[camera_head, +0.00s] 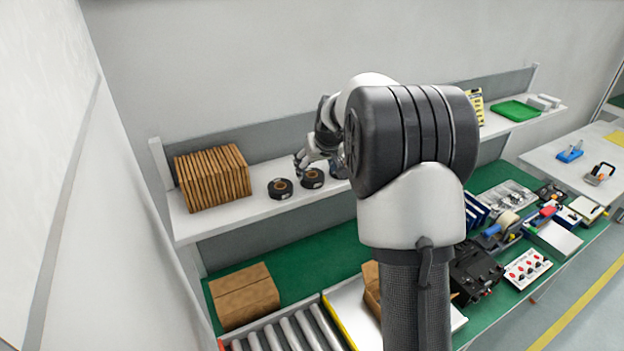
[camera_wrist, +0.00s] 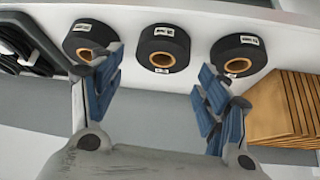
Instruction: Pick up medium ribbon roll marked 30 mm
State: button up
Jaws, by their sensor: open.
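Three black ribbon rolls with tan cores stand in a row on the white shelf. In the wrist view they are a left roll (camera_wrist: 80,38), a middle roll (camera_wrist: 152,60) and a right roll (camera_wrist: 252,45). Each has a small white label, too small to read, so I cannot tell which says 30 mm. In the head view two show clearly, the left one (camera_head: 280,188) and the middle one (camera_head: 312,179); my arm hides much of the third. My gripper (camera_head: 313,160) is open and empty near the middle roll, which appears between its fingers (camera_wrist: 160,66) in the wrist view.
A row of flat brown cartons (camera_head: 212,177) stands left of the rolls on the shelf (camera_head: 240,212). Dark coiled items (camera_wrist: 28,42) lie at the wrist view's left edge. Below, a green bench holds a brown box (camera_head: 244,295), rollers (camera_head: 300,332) and tools. A grey panel backs the shelf.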

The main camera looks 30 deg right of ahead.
aim_at(313, 172)
jog(key=x, duration=0.4)
jog(key=shift+w+a+f, duration=0.1)
jog(key=shift+f, duration=0.35)
jog(key=c, duration=0.8)
jog(key=shift+c, duration=0.5)
jog(key=shift+r, duration=0.15)
